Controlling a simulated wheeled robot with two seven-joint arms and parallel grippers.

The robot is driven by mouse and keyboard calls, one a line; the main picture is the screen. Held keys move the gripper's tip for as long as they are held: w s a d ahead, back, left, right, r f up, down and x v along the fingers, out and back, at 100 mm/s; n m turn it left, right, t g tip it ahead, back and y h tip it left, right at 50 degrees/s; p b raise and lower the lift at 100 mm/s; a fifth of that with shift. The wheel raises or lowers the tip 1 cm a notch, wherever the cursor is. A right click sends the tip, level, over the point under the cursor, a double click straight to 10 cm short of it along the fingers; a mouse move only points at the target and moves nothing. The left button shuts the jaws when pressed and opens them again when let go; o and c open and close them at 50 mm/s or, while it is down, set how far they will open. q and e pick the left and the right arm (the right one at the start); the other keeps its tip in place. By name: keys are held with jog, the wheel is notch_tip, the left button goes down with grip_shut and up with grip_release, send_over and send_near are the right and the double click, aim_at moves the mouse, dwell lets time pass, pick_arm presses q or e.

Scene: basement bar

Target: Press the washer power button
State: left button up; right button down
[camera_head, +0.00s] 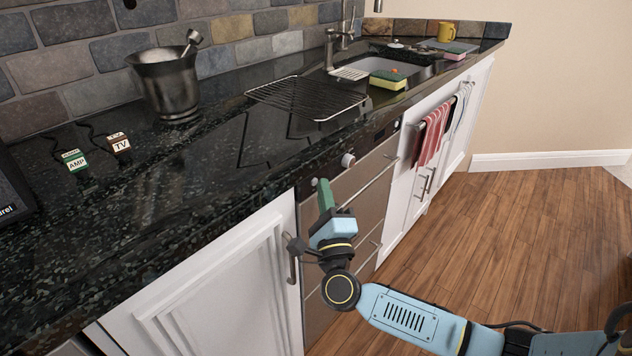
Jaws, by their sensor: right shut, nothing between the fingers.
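The washer (358,182) is a brown-grey front built in under the dark counter. Its narrow top panel carries a round light knob (348,160) and a small light button-like spot (314,182) at the panel's near end. Which control is the power button is too small to tell. My right gripper (323,186) is shut and empty, its green fingers pointing up at the near end of the panel. The fingertips are right beside the small spot; I cannot tell if they touch it. The gripper hides part of the front below. My left gripper is not in view.
The black counter (215,170) overhangs the panel. A white cabinet door (225,285) with a handle (292,262) is beside my gripper on the left. Striped towels (431,133) hang farther right. The wooden floor (520,225) at the right is clear.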

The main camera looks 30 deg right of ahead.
jog(key=shift+w, duration=0.15)
dwell(0.6)
jog(key=shift+s+d+p, duration=0.2)
jog(key=shift+s+p, duration=0.1)
jog(key=shift+s, duration=0.25)
jog(key=shift+s, duration=0.1)
jog(key=s, duration=0.1)
jog(key=s+d+p, duration=0.1)
jog(key=s, duration=0.1)
jog(key=s+d+p, duration=0.1)
jog(key=s, duration=0.1)
jog(key=shift+s+d, duration=0.15)
jog(key=shift+s, duration=0.05)
dwell(2.1)
